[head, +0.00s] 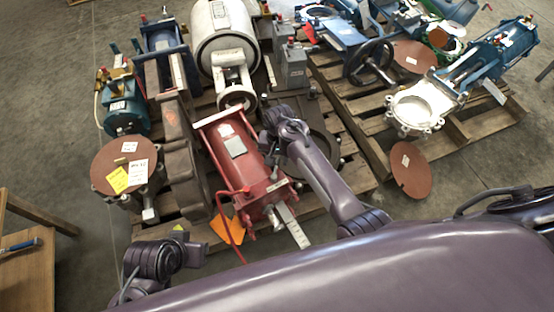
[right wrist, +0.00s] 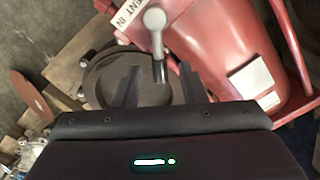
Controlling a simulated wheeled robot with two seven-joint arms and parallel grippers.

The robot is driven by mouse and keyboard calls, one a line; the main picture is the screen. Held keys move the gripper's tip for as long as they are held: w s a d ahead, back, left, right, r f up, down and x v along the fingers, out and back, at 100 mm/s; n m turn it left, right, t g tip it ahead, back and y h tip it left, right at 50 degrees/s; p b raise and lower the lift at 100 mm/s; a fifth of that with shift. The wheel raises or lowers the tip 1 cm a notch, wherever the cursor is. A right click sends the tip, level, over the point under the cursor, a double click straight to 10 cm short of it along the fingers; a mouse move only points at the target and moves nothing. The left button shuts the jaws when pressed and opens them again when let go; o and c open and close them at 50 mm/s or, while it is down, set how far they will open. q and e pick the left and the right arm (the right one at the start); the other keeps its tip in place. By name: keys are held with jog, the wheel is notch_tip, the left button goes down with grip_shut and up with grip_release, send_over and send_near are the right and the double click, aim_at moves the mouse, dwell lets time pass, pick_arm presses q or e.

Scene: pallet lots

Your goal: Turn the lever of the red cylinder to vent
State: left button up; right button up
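The red cylinder (head: 226,147) lies on a wooden pallet in the middle of the head view, with a white label on its side. In the head view my right gripper (head: 268,138) is beside the cylinder. My left gripper (head: 188,250) is at the lower left, its fingers unclear.
A brown round flange (head: 123,163) with tags stands left of the cylinder. A white tank (head: 222,38) is behind it. A second pallet (head: 475,122) with blue and white valves is at the right. A wooden table (head: 25,270) is at the lower left.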

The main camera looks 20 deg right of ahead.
jog(key=shift+f, duration=0.3)
grip_shut()
dwell(0.3)
